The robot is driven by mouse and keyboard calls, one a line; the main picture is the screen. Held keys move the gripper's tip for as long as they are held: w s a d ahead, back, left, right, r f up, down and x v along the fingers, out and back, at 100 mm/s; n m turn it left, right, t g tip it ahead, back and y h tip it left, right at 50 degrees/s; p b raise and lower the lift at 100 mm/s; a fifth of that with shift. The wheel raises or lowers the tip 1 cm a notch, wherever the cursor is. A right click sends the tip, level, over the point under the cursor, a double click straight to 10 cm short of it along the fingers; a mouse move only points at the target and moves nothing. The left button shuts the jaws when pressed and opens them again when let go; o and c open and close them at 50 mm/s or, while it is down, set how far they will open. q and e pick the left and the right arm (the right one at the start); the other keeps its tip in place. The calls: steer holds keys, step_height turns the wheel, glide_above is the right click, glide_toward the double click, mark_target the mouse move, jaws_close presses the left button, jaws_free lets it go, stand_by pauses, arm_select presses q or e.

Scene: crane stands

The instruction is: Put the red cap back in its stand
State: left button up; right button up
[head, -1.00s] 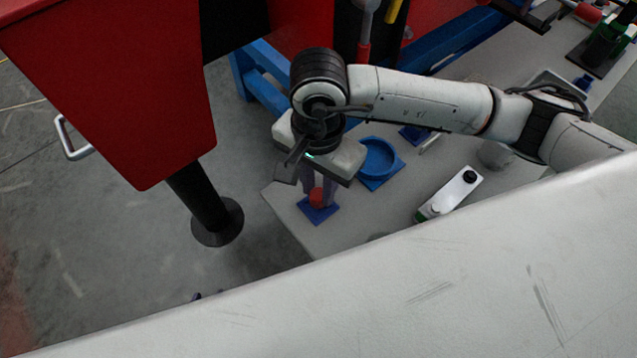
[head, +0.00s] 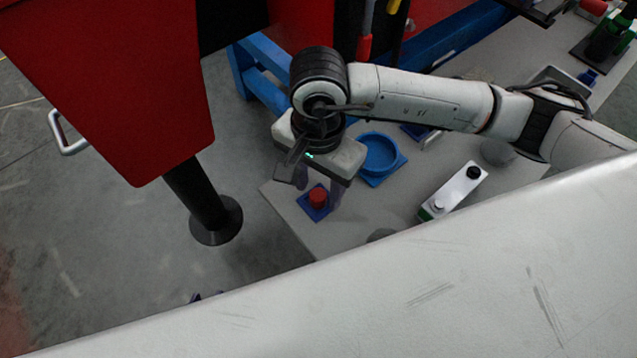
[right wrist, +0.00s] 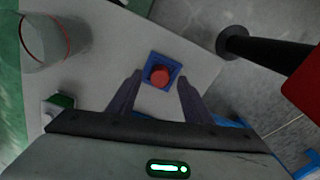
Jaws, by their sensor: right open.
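The red cap (head: 317,196) sits upright on its small blue square stand (head: 321,215) near the table's left corner. In the right wrist view the fingers (right wrist: 160,77) are spread to either side, clear of the cap. Of my left gripper (head: 206,296) only dark purple tips show past my white body, so its opening is hidden.
A blue round holder (head: 402,160) stands behind and right of the cap. A clear vessel (right wrist: 45,42) shows in the right wrist view. A red machine with a black leg (head: 200,205) stands left of the table.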

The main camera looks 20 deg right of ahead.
steer(key=shift+r, duration=0.1)
steer(key=shift+r+p, duration=1.25)
steer(key=shift+r, duration=1.15)
step_height(320, 180, up, 10)
steer(key=shift+r+b, duration=0.2)
steer(key=shift+b, duration=0.15)
